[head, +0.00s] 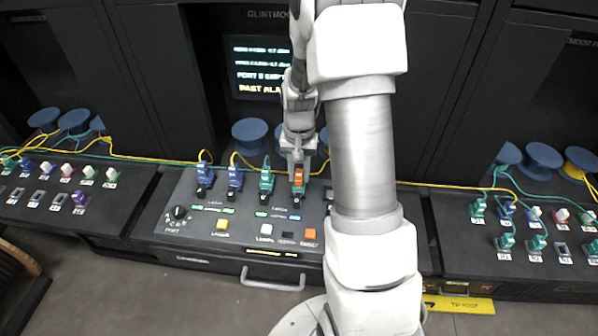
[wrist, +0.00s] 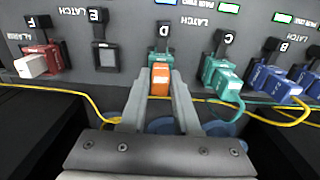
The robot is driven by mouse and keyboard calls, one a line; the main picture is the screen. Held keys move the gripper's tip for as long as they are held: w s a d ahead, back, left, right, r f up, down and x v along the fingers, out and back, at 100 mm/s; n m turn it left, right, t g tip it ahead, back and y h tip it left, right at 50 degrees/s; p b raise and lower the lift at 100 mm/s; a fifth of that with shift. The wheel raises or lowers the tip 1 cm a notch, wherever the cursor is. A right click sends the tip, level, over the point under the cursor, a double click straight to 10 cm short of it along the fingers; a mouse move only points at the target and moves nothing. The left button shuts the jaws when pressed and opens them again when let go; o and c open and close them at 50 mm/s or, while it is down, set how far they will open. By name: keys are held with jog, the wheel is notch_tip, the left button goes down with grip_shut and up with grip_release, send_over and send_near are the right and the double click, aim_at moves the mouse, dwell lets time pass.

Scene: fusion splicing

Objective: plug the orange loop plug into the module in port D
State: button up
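The orange loop plug (wrist: 160,78) is between the two fingers of my gripper (wrist: 160,92), which touch its sides in the wrist view. It also shows in the head view (head: 298,176), below my gripper (head: 297,152). The teal module (wrist: 161,59) sits in port D, marked by the D label (wrist: 164,29). The plug's front end meets the module's face, in line with it. How deep it sits inside cannot be told. The black latch lever (wrist: 162,40) of port D stands at the module's far end.
Port C holds a teal module (wrist: 222,78) with a green cable. Blue modules (wrist: 275,84) with yellow cables sit beyond it. Port E (wrist: 105,55) looks empty. Port F holds a red module with a white plug (wrist: 32,64). Blue spools (head: 250,134) stand behind the console.

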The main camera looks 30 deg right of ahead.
jog(key=o, duration=0.3)
jog(key=shift+o, duration=0.2)
notch_tip(320, 180, up, 17)
jog(key=shift+r, duration=0.2)
jog(key=shift+r, duration=0.1)
dwell(0.3)
jog(key=s+a+r+n+t, duration=0.2)
jog(key=s+a, duration=0.4)
jog(key=s, duration=0.3)
jog(key=s+a+r+n+t, duration=0.3)
jog(key=s+a, duration=0.3)
jog(key=s, duration=0.3)
jog(key=shift+s+a+r+n+t, duration=0.2)
jog(key=shift+s+r+n+t, duration=0.15)
jog(key=shift+r+n, duration=0.5)
